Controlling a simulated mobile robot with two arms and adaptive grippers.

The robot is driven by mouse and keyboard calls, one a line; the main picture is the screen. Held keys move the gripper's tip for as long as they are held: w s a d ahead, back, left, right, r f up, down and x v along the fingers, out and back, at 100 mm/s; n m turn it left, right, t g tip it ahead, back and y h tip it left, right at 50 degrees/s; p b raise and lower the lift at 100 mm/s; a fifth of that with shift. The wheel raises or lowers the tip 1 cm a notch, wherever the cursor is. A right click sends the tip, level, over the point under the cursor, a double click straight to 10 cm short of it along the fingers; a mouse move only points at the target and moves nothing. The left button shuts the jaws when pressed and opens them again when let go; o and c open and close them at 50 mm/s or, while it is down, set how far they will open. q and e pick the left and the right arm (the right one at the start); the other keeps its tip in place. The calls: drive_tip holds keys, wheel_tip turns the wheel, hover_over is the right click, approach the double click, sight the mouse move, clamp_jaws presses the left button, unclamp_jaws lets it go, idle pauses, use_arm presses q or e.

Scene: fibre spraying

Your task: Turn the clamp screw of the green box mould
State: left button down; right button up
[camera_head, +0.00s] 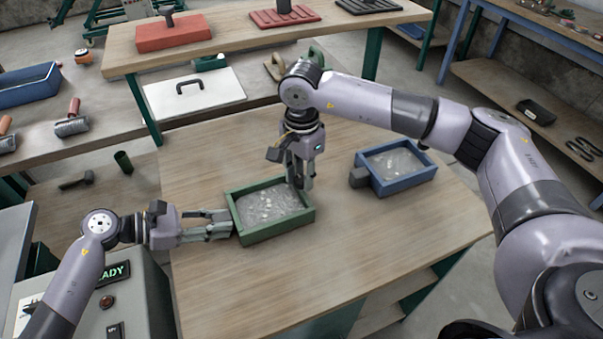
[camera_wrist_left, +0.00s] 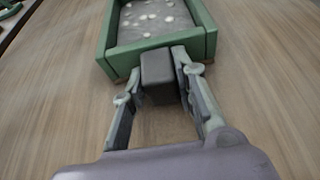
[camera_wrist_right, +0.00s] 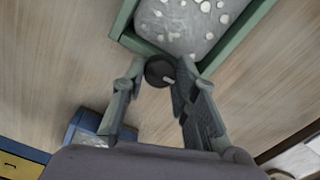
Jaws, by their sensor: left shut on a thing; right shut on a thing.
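The green box mould (camera_head: 240,226) sits on the wooden table, filled with grey, pebbly material. My left gripper (camera_head: 228,223) comes in level from the left and is shut on a dark grey block (camera_wrist_left: 158,70) on the mould's near end in the left wrist view. My right gripper (camera_head: 301,182) points down at the mould's right end. In the right wrist view its fingers are shut on a round dark clamp screw (camera_wrist_right: 160,71) beside the green wall (camera_wrist_right: 232,42); a small pale bar shows on it.
A blue box mould (camera_head: 405,183) with a grey block (camera_head: 359,178) stands to the right. The table's front is clear. Behind are a white board (camera_head: 195,93) with a black handle and a raised shelf with red pieces (camera_head: 172,34). A control box (camera_head: 125,310) stands at the left.

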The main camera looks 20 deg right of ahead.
sight(302, 179)
clamp_jaws()
drive_tip(key=shift+m, duration=0.5)
drive_tip(key=o, duration=0.7)
unclamp_jaws()
wheel_tip(302, 179, up, 12)
